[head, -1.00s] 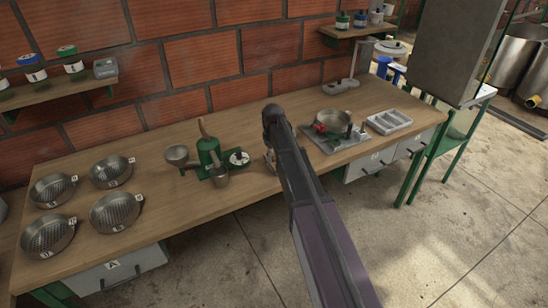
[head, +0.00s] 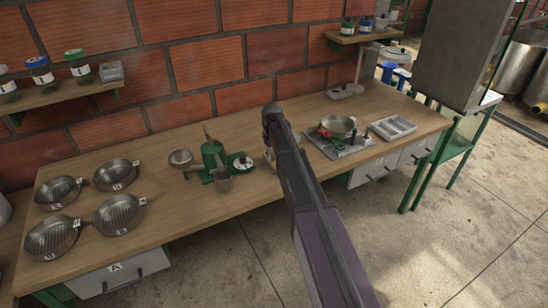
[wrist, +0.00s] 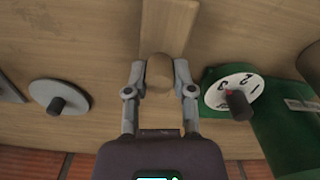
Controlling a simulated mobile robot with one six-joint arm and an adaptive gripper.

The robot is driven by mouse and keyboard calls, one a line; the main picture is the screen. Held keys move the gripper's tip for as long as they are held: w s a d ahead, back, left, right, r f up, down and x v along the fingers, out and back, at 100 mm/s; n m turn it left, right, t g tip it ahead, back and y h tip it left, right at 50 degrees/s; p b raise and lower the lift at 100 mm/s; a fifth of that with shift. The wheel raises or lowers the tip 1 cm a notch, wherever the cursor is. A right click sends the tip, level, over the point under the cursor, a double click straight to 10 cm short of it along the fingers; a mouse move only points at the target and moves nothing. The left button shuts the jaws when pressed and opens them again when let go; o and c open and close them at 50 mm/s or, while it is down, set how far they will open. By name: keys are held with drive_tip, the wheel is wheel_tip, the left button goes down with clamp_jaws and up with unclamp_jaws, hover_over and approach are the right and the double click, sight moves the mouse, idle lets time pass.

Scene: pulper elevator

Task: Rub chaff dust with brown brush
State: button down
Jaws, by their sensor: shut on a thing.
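In the wrist view my gripper (wrist: 160,78) is shut on a brown, round-ended wooden piece (wrist: 160,70), which looks like the handle of the brown brush. Its bristles cannot be made out. A paler flat wooden strip (wrist: 169,25) lies just beyond it, and I cannot tell whether it belongs to the brush. In the head view my arm hides most of the gripper and what it holds, over the middle of the bench. I cannot make out any chaff dust in either view.
The bench (head: 150,235) carries a green grinder (head: 212,158) with a white numbered dial (wrist: 234,92). A grey disc with a dark knob (wrist: 58,98) is opposite.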

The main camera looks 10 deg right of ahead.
drive_tip(key=shift+r, duration=0.1)
idle(0.3)
wheel_tip(320, 180, up, 6)
drive_tip(key=p, duration=0.6)
drive_tip(key=shift+r, duration=0.1)
idle(0.4)
drive_tip(key=shift+r+p, duration=1.35)
drive_tip(key=shift+p, duration=0.2)
